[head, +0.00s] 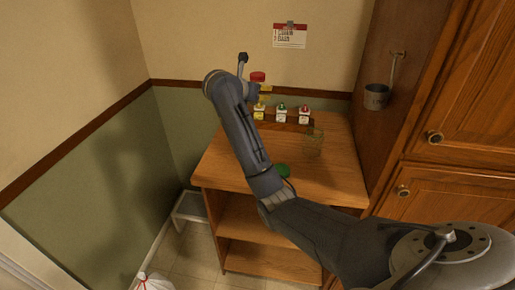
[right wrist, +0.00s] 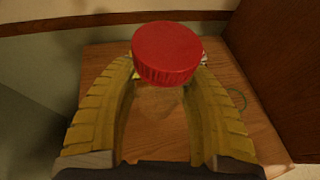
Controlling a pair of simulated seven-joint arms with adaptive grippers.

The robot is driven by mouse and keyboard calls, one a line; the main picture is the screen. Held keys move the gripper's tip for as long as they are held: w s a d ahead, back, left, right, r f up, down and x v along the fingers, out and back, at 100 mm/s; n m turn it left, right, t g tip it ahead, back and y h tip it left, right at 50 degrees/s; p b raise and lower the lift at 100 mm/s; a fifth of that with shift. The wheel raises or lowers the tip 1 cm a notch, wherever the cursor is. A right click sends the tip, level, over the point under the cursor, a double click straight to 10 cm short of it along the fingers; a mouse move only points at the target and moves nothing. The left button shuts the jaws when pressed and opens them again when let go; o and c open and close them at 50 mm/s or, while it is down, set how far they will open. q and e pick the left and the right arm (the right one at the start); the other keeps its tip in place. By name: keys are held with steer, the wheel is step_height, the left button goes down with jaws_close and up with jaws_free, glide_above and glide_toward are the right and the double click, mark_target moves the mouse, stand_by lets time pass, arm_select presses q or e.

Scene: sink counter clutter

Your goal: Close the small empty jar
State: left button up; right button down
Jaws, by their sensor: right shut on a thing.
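A red ribbed lid (head: 258,77) is held up above the back left part of the wooden counter. My right gripper (head: 264,92) is shut on it. In the right wrist view the red lid (right wrist: 167,52) sits between the tips of the two yellow fingers. I cannot tell whether anything is attached beneath it. A clear glass jar (head: 314,143) stands upright on the counter, to the right of and below the gripper in the head view, and looks empty. A green lid (head: 283,170) lies near the counter's front, partly beside my arm. My left gripper is not in view.
Several small cartons, including a green-topped one (head: 281,112) and a red-topped one (head: 304,113), stand at the back of the counter (head: 335,184). A tall wooden cabinet (head: 440,110) bounds the right side, with a metal cup (head: 376,97) hanging on it.

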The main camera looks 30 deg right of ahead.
step_height(320, 180, down, 16)
steer(key=shift+r, duration=0.15)
stand_by(0.3)
steer(key=shift+f, duration=2.15)
steer(key=shift+f, duration=0.1)
steer(key=c, duration=0.6)
jaws_free()
